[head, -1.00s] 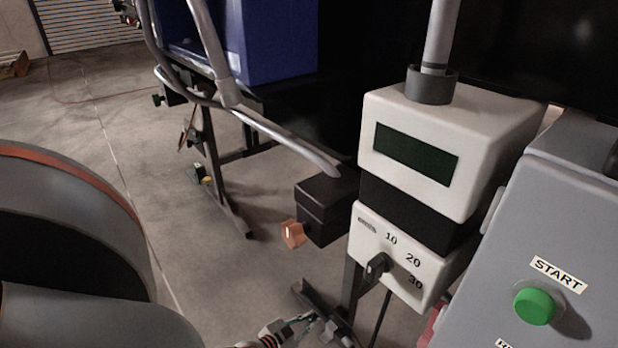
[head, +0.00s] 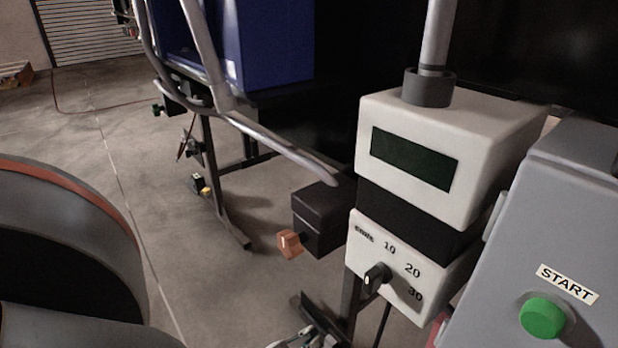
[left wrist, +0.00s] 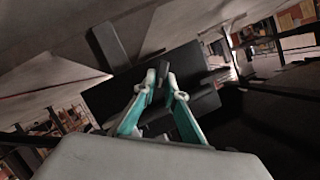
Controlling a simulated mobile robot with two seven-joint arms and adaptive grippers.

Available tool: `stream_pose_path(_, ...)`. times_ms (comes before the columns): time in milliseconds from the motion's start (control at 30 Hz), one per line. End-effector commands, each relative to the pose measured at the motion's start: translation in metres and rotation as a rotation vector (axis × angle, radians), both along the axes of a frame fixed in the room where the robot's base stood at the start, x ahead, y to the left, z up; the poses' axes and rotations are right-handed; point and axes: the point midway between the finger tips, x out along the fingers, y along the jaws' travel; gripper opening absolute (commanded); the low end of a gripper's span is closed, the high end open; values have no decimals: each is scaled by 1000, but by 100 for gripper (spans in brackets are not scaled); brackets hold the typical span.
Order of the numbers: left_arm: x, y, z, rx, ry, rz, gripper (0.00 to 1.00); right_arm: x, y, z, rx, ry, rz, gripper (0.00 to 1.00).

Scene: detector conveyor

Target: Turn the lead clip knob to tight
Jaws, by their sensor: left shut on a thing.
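In the left wrist view a small dark knob (left wrist: 163,67) stands out from a black block (left wrist: 126,92); I take it as the lead clip knob. My left gripper (left wrist: 165,80), with teal finger pads, is shut on it, one fingertip on each side. The fingers hide part of the knob, and I see no tight mark. In the head view only a sliver of what looks like my left gripper (head: 305,338) shows at the bottom edge, and the held knob is not visible there. My right gripper is not in view.
A white speed box (head: 400,270) with a black dial stands right of centre, under a display housing (head: 455,130). A grey panel with a green START button (head: 543,317) is at the right. A bent rail (head: 270,130) crosses above.

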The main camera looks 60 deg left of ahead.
Motion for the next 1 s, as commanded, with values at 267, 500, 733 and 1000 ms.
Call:
stream_pose_path(267,-1,0,-1,-2,2,1,28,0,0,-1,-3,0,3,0)
stream_pose_path(500,-1,0,0,-1,1,0,28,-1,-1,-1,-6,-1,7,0)
stream_pose_path(733,-20,-6,4,-3,3,1,28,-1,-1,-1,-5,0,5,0)
stream_pose_path(1000,-53,-19,17,-3,2,0,28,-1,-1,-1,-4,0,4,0)
